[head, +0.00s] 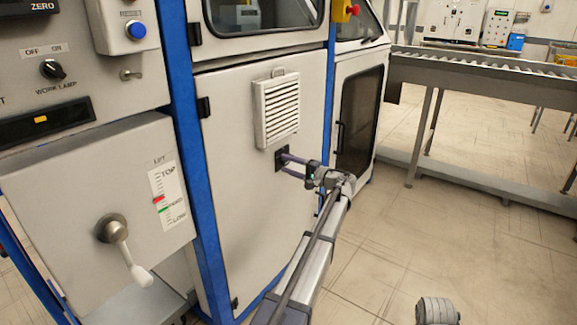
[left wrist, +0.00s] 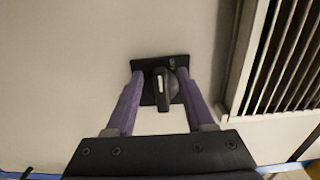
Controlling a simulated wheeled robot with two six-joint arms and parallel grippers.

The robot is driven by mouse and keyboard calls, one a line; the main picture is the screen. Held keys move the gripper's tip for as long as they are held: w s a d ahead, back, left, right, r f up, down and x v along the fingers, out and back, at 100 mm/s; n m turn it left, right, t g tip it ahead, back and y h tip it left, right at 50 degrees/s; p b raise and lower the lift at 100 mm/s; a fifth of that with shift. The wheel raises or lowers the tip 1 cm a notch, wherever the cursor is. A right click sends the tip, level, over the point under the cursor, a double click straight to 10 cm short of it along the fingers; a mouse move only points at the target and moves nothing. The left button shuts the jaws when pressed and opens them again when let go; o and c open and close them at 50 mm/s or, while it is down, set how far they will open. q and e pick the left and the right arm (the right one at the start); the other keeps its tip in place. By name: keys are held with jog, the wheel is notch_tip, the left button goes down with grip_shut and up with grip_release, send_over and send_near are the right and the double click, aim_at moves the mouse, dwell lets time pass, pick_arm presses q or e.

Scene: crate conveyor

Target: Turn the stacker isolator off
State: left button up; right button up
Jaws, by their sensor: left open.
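The stacker isolator (head: 281,158) is a small black plate on the light grey cabinet door, below a vent. In the left wrist view the isolator (left wrist: 162,97) shows a black knob with a handle lying up and down in the picture and a pale mark on it. My left gripper (head: 284,165) has purple fingers and is open. In the left wrist view its fingertips (left wrist: 160,74) lie on either side of the knob, with a gap to the handle on each side. I cannot tell whether they touch the plate.
A louvred vent (head: 277,108) sits just above the isolator. Blue frame posts (head: 188,130) edge the door. At left a panel has a work lamp switch (head: 52,69), a blue reset button (head: 137,30) and a lift lever (head: 122,245). A roller conveyor (head: 480,75) stands at right.

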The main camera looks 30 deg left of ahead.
pick_arm(q)
jog(key=d, duration=0.7)
jog(key=shift+s+d, duration=0.3)
jog(key=shift+d, duration=0.05)
jog(key=s+d+f+m+h, duration=0.1)
jog(key=s+d+f+h, duration=0.9)
jog(key=s+d+f, duration=0.8)
jog(key=s+d+f+m+g+h, duration=0.25)
jog(key=s+d+h, duration=0.45)
jog(key=s+d, duration=1.1)
notch_tip(320, 180, up, 37)
jog(key=t+p, duration=0.1)
jog(key=p, duration=3.7)
jog(key=shift+w+p, duration=0.3)
jog(key=shift+w, duration=0.1)
jog(key=shift+a+n, duration=0.15)
jog(key=shift+n, duration=0.1)
